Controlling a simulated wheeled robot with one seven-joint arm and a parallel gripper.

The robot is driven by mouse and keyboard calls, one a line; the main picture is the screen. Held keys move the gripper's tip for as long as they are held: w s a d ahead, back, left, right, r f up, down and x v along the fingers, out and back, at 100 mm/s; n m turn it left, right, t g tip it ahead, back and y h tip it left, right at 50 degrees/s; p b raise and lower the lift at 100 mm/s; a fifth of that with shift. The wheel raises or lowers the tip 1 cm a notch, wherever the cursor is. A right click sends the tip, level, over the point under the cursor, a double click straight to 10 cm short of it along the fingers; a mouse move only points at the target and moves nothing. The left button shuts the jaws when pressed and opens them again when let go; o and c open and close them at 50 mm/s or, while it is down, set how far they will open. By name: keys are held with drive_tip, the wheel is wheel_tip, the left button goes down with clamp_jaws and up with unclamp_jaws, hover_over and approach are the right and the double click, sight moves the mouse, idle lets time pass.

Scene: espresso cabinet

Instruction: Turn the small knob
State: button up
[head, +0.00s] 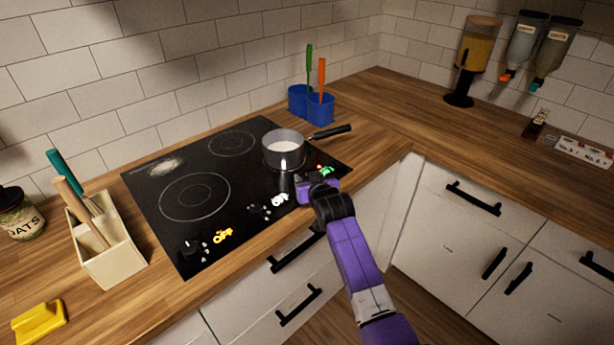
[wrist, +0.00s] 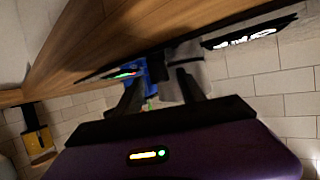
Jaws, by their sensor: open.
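Dark knobs line the front edge of the black cooktop (head: 150,200). The left knob (head: 190,248) is beside a glowing orange OFF label, and the middle knob (head: 262,211) is near a white lit label. A green and red label (head: 325,170) glows at the right, close to my gripper (head: 302,180). Any knob there is mostly hidden by my gripper. In the wrist view my gripper (wrist: 160,88) has its two dark fingers apart, with nothing clearly held between them. I cannot tell whether a finger touches a knob.
A grey saucepan (head: 283,151) with white contents stands on the cooktop behind my gripper, its black handle pointing right. Blue cups (head: 320,109) with utensils stand behind it. A utensil box (head: 110,250) and yellow item (head: 39,322) are left.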

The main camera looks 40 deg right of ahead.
drive_tip(key=shift+x, duration=0.95)
drive_tip(key=shift+c, duration=0.5)
clamp_jaws()
